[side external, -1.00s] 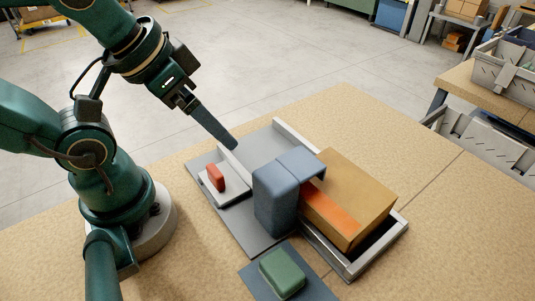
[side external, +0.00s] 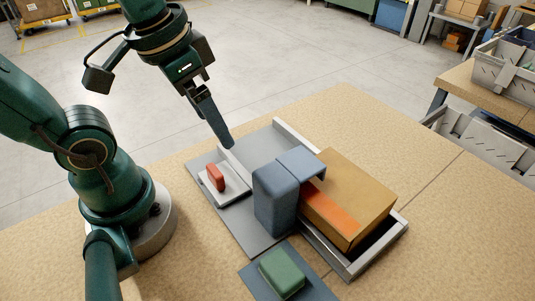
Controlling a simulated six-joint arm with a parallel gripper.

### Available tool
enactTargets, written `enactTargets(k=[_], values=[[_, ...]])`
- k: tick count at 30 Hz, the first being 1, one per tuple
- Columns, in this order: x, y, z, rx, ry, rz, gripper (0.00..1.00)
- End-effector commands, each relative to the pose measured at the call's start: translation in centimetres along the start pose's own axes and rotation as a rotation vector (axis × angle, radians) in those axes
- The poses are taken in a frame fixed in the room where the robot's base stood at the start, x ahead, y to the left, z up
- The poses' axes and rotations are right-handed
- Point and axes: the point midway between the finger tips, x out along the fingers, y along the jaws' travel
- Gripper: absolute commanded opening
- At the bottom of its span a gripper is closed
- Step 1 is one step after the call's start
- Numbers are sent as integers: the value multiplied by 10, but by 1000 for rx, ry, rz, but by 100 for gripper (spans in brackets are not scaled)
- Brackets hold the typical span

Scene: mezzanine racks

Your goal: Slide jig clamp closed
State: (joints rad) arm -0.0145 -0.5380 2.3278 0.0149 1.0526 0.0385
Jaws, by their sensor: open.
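The jig has a grey base plate (side external: 240,226) on the tan bench. A light grey slide (side external: 236,190) on it carries an upright red handle (side external: 216,178). A blue-grey block (side external: 274,206) with an arm reaching right stands beside the slide and overlaps the box in this view. A brown cardboard box (side external: 358,190) with an orange stripe sits in a grey-railed tray (side external: 345,273). My gripper (side external: 229,142) points down, behind and slightly right of the red handle, apart from it. It is open and empty, though its fingers overlap from this side.
A green block (side external: 282,271) sits on a dark plate (side external: 252,281) at the front of the bench. Bare bench surface (side external: 440,240) lies to the right. A second bench with a grey bin (side external: 508,68) stands at the far right.

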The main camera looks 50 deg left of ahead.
Motion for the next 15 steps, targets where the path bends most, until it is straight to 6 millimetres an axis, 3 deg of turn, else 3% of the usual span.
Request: enactTargets(k=[15], values=[[64,-16,-3,-10,-571,15,88]])
